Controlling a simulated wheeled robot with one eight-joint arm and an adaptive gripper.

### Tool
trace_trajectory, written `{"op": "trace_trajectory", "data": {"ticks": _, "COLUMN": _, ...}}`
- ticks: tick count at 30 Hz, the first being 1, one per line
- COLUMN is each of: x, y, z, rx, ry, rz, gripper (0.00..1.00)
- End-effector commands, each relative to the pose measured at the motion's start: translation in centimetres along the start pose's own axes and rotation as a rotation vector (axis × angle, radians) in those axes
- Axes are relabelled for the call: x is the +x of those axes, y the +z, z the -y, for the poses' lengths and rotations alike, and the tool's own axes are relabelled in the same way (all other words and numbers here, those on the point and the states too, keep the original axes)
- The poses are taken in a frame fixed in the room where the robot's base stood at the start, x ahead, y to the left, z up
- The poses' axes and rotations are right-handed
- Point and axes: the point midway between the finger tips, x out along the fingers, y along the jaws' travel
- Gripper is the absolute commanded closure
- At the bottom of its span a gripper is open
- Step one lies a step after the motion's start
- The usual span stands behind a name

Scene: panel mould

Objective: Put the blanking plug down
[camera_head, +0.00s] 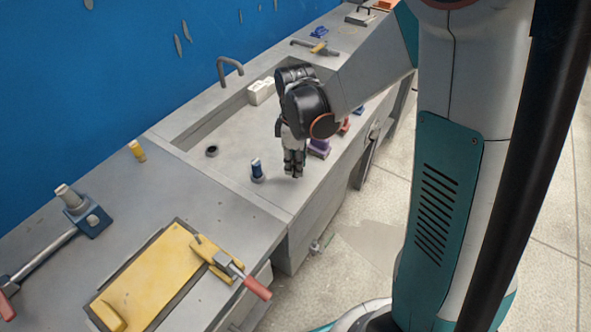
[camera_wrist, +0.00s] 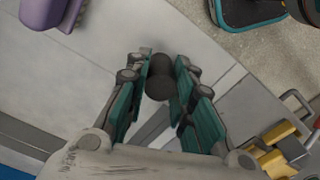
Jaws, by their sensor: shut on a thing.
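In the head view the plug cannot be told apart from the dark fingertips. I cannot tell whether it touches the bench.
A purple block (camera_head: 319,147) is just right of my gripper. A white block (camera_head: 262,91) lies by the recess. A yellow panel (camera_head: 150,277) with a red-handled clamp (camera_head: 232,268) lies in front.

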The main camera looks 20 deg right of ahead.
Motion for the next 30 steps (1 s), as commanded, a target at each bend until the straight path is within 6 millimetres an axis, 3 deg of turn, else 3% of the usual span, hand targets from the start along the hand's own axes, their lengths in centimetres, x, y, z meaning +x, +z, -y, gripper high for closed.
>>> {"op": "trace_trajectory", "data": {"ticks": 4, "x": 2.3, "y": 0.0, "z": -0.1, "rx": 0.0, "ry": 0.0, "rz": 0.0, "gripper": 1.0}}
{"op": "trace_trajectory", "data": {"ticks": 16, "x": 2.8, "y": 0.0, "z": 0.0, "rx": 0.0, "ry": 0.0, "rz": 0.0, "gripper": 1.0}}
{"op": "trace_trajectory", "data": {"ticks": 17, "x": 2.8, "y": 0.0, "z": 0.0, "rx": 0.0, "ry": 0.0, "rz": 0.0, "gripper": 0.75}}
{"op": "trace_trajectory", "data": {"ticks": 19, "x": 2.7, "y": 0.0, "z": 0.0, "rx": 0.0, "ry": 0.0, "rz": 0.0, "gripper": 0.6}}
{"op": "trace_trajectory", "data": {"ticks": 30, "x": 2.5, "y": 0.0, "z": 0.0, "rx": 0.0, "ry": 0.0, "rz": 0.0, "gripper": 0.58}}
